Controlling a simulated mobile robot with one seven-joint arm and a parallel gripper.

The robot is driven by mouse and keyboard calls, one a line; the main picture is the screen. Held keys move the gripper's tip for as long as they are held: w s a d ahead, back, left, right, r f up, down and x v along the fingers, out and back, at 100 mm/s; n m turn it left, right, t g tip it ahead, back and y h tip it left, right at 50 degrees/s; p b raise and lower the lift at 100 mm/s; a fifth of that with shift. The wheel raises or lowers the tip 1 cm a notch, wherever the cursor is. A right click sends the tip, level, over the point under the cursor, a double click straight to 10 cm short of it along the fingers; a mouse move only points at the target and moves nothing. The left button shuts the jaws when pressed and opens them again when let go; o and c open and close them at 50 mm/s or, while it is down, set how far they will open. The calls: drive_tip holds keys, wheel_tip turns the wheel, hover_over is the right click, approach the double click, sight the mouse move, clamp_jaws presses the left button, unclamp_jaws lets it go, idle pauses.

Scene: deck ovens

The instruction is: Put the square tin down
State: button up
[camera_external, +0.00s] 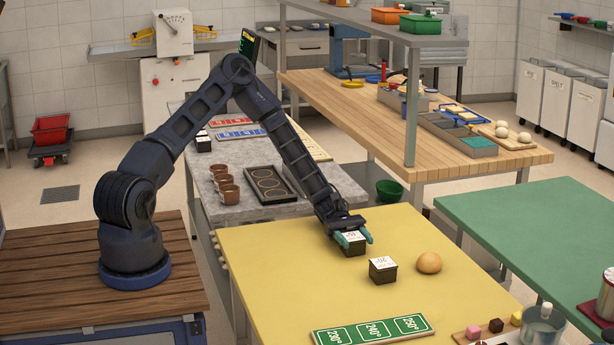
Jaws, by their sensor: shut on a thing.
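The square tin (353,247) is a small dark box with a white marked top, at the far part of the yellow table (275,262). My gripper (353,238) points down over it, its teal fingers on either side, shut on the tin. The tin's base is at or very near the table top; I cannot tell whether it touches. A second dark square tin (382,270) with a white marked top stands apart on the yellow table, nearer the camera and to the right.
A round dough ball (429,263) lies right of the second tin. A green temperature board (372,330) lies at the table's front. A grey counter with brown cups (229,193) and a dark tray (268,184) adjoins behind left. The yellow table's left part is clear.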

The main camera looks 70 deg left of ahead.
drive_tip(key=o, duration=1.1)
